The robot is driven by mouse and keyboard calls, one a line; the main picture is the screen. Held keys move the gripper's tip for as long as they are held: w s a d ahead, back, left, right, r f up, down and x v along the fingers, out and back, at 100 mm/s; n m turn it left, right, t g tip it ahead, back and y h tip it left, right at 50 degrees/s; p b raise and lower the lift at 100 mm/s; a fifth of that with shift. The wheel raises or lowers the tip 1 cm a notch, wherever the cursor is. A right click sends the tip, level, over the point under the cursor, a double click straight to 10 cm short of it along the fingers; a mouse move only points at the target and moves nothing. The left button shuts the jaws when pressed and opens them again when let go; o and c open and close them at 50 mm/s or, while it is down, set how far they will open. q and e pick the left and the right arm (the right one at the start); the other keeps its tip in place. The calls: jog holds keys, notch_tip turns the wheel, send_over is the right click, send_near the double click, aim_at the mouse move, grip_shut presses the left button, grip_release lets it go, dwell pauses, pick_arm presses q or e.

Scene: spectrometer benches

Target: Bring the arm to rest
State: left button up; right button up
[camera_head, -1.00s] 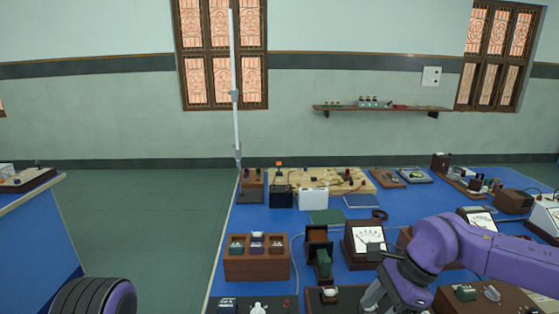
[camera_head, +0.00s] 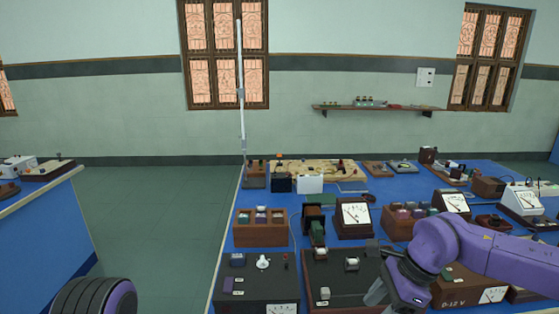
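My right arm, purple, comes in from the right over the blue bench (camera_head: 215,262). Its gripper (camera_head: 376,290) points down and left above the front of the bench, by a dark brown box with small fittings (camera_head: 318,268). The fingers are small and partly hidden by the wrist, so I cannot tell whether they are open or shut. I see nothing clearly held in them. My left gripper is not in view; only a purple and black rounded part, probably mine, shows at the lower left.
The bench is crowded: a wooden box with three blocks (camera_head: 260,228), a meter (camera_head: 354,217), a black box with a white knob (camera_head: 256,282), and a 0-12 V box (camera_head: 468,287) near my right arm. A white pole (camera_head: 241,90) rises at the back. Open floor (camera_head: 160,220) lies left.

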jog(key=s+d+f+t+h, duration=0.1)
jog(key=d+f+t+h, duration=0.2)
jog(key=f, duration=0.6)
jog(key=d+f+t+h, duration=0.1)
jog(key=d+f+h, duration=0.4)
jog(key=f, duration=0.5)
jog(key=s+d+f+n, duration=0.1)
jog(key=s+f+n, duration=0.3)
jog(key=s, duration=0.3)
jog(key=s+f+n, duration=0.4)
jog(key=s+f, duration=0.1)
jog(key=s, duration=0.3)
jog(key=s+d+f+n+g, duration=0.1)
jog(key=s+f+n, duration=0.3)
jog(key=s, duration=0.4)
jog(key=shift+d+f, duration=0.3)
jog(key=shift+f, duration=0.1)
